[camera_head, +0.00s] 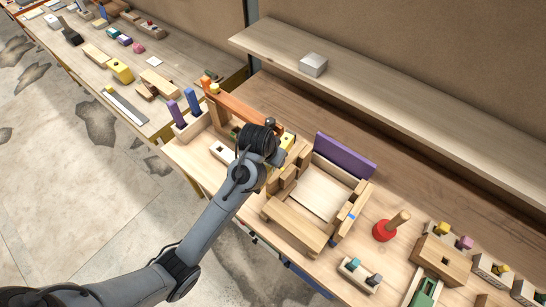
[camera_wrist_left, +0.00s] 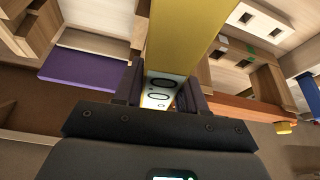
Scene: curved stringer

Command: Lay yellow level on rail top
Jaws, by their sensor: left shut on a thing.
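The yellow level (camera_wrist_left: 180,40) stretches up from between the fingers of my left gripper (camera_wrist_left: 158,98) in the left wrist view, its pale end face with dark oval marks toward the camera. The gripper is shut on it. In the head view my left gripper (camera_head: 278,153) is over the bench at the left side of a wooden frame (camera_head: 286,216), and a small yellow part of the level shows beside it. The arm hides most of the level. I cannot tell which piece is the rail or whether the level touches anything. My right gripper is not in view.
A purple board (camera_head: 345,156) stands behind the wooden frame; it also shows in the left wrist view (camera_wrist_left: 85,71). An orange bar (camera_head: 238,106) is at the back left. A red round base with a wooden peg (camera_head: 385,231) stands to the right. A shelf (camera_head: 400,95) overhangs behind.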

